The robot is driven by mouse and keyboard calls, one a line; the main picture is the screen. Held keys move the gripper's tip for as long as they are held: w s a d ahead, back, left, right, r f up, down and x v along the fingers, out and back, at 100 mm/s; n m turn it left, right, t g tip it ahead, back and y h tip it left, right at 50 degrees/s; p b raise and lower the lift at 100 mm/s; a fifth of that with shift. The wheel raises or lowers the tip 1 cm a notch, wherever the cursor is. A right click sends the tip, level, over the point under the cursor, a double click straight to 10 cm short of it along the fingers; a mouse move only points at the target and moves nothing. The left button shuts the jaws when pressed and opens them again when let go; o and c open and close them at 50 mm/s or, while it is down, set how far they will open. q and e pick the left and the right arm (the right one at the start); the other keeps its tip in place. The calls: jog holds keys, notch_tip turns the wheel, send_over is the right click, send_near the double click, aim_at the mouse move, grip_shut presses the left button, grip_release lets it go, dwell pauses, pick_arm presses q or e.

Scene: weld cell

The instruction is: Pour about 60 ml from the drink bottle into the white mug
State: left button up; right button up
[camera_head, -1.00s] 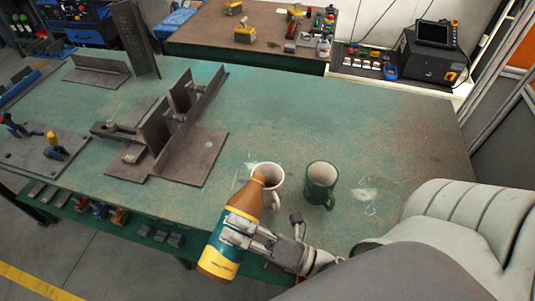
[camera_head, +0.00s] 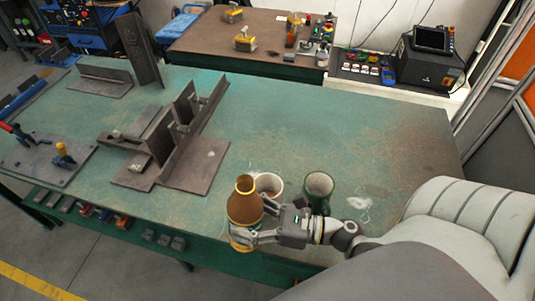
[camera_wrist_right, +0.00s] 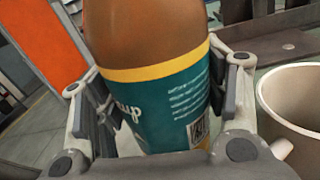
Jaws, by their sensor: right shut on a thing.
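The brown drink bottle (camera_head: 244,207) with a teal and yellow label is nearly upright at the table's front edge. My right gripper (camera_head: 246,237) is shut around its label, and the wrist view shows a finger on each side of the bottle (camera_wrist_right: 160,100). The white mug (camera_head: 270,184) stands on the table just behind and right of the bottle, which hides part of it. In the wrist view the mug (camera_wrist_right: 292,98) is at the right, its rim beside the gripper, apart from the bottle. My left gripper is not in view.
A green mug (camera_head: 318,187) stands right of the white mug, close to my right gripper. Dark steel plates and angle pieces (camera_head: 172,138) occupy the table's left middle. The green table top (camera_head: 330,120) is clear behind the mugs.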

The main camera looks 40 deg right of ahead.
jog(key=shift+w+d+r+n+p, duration=0.15)
jog(key=shift+r+n+p, duration=0.2)
jog(key=shift+r+n, duration=0.35)
jog(key=shift+f, duration=0.1)
dwell(2.3)
